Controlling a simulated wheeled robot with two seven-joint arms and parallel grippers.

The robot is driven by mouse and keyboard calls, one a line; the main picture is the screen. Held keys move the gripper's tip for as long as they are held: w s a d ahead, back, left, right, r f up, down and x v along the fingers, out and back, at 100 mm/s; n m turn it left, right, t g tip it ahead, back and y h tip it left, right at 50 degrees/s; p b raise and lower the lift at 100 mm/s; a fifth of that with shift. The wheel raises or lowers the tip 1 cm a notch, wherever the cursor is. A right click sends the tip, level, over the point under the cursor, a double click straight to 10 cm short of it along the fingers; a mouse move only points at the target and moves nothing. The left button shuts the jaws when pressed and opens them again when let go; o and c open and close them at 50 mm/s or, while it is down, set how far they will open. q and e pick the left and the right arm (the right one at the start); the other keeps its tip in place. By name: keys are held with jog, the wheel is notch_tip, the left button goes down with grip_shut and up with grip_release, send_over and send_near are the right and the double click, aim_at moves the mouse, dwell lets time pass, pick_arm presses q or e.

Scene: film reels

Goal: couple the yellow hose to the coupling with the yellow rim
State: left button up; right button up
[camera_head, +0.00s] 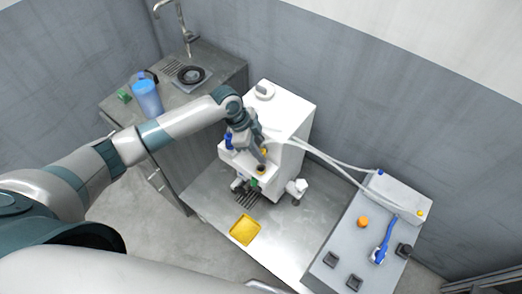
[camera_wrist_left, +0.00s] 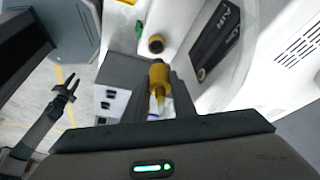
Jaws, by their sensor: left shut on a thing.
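My left gripper (camera_head: 262,160) is over the front ledge of the white machine and is shut on the yellow hose's end. In the left wrist view this yellow end (camera_wrist_left: 159,76) sits between the fingers and points toward the machine. The coupling with the yellow rim (camera_head: 261,169) is a dark round opening on the ledge, right by the gripper. In the left wrist view the coupling (camera_wrist_left: 156,44) shows just beyond the hose tip, with a small visible gap in the picture; the depth between them is unclear. Most of the hose is hidden by the gripper.
A blue part (camera_head: 228,141) and a green part (camera_head: 253,183) are near the ledge. White hoses run right to a grey box (camera_head: 400,197). A blue connector (camera_head: 380,254) lies on the right panel. A yellow tray (camera_head: 245,230) is in front. A sink counter stands behind left.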

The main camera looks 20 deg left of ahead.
pick_arm(q)
jog(key=shift+f+b, duration=2.15)
jog(key=shift+f, duration=0.5)
jog(key=shift+p, duration=0.45)
jog(key=shift+f+b, duration=0.35)
jog(key=shift+f, duration=0.25)
jog(key=o, duration=0.8)
jog(key=shift+r, duration=0.1)
jog(key=shift+p+v, duration=4.5)
jog(key=shift+v, duration=0.95)
jog(key=shift+d, duration=0.1)
